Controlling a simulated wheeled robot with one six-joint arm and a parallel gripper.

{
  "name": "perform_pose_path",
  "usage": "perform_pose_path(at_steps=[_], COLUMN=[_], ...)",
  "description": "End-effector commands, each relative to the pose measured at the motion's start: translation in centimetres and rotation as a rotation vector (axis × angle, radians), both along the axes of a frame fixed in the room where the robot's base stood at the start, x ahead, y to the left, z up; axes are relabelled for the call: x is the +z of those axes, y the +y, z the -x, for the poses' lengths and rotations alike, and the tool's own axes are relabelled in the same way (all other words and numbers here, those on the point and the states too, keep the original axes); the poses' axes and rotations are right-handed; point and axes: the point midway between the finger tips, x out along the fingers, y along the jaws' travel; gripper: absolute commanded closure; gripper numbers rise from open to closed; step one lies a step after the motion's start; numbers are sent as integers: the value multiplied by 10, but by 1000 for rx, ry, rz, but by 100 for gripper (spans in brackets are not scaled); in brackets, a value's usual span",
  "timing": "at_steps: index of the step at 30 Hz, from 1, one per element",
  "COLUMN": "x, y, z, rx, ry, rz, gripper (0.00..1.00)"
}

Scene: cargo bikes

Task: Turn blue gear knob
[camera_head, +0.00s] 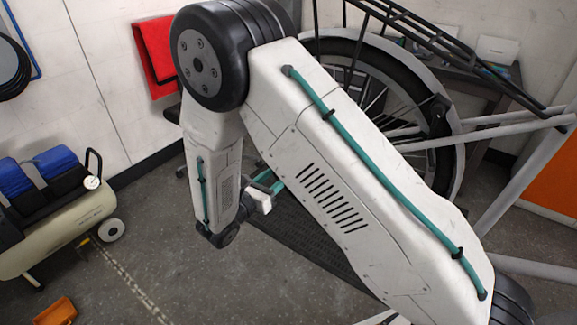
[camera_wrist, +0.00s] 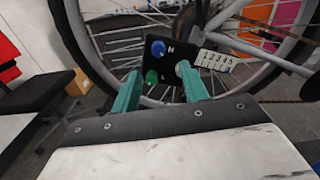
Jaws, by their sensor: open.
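The blue knob (camera_wrist: 158,47) sits on the upper part of a small dark panel (camera_wrist: 176,73) in the wrist view. A green knob (camera_wrist: 151,77) is below it on the same panel. My gripper (camera_wrist: 159,73) is open, with its two teal fingers spread in front of the panel. The blue knob shows above the gap between the fingertips, and nothing is held. Whether the fingers touch the panel cannot be told. In the head view my gripper (camera_head: 266,190) is partly hidden by my arm, and the knobs are not visible there.
A bike wheel (camera_wrist: 105,45) and grey frame tubes surround the panel. A strip of numbers (camera_wrist: 222,60) is right of the knobs. A cream compressor (camera_head: 55,225) stands on the floor at left, with an orange bin (camera_head: 55,311) nearby.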

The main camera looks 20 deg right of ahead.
Motion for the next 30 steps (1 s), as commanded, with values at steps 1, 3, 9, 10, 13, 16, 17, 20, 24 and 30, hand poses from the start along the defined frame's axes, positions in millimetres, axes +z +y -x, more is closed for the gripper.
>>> perform_pose_path(at_steps=[1, 3, 9, 10, 13, 16, 17, 20, 24, 30], x=[-3, -4, -3, -3, -3, -3, -3, -3, -3, -3], y=[0, -4, -31, -35, -47, -55, -57, -60, -61, -61], z=[-2, -6, -24, -27, -36, -42, -43, -46, -47, -46], rx=[7, 12, 8, 8, 8, 8, 9, 9, 10, 9], ry=[4, 5, 3, 3, 4, 4, 4, 4, 3, 3], rz=[7, 10, 9, 9, 8, 7, 7, 7, 7, 7], gripper=[56, 56, 56, 56, 56, 56, 56, 56, 56, 81])
